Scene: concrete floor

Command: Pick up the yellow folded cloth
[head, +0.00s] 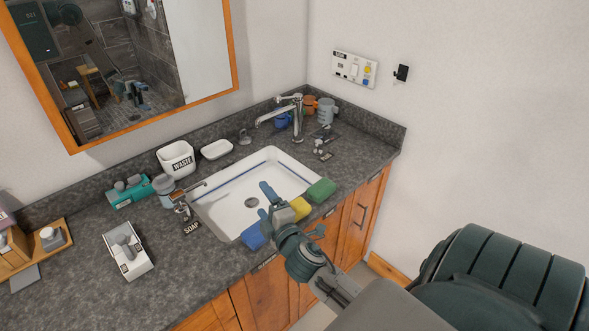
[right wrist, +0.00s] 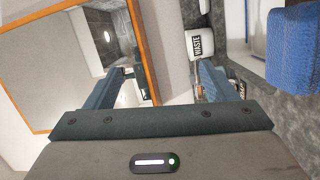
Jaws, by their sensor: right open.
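The yellow folded cloth (head: 300,208) lies at the front edge of the sink in the head view, between a blue one (head: 253,237) and a green one (head: 321,190). My right gripper (head: 264,200) is just left of the yellow cloth in the picture, over the front part of the sink, and hides some of the area around it. Its blue fingers are apart with nothing between them, as the right wrist view (right wrist: 160,72) also shows. The blue cloth (right wrist: 292,45) is at the right of that view; the yellow one does not show there. My left gripper is not in view.
The white sink (head: 225,205) has a chrome tap (head: 292,110) behind it. A soap dispenser (head: 180,205) stands left of the sink, with a waste cup (head: 176,159) and a white dish (head: 216,149) behind. A white box (head: 128,249) is farther left. A mirror (head: 200,50) hangs above.

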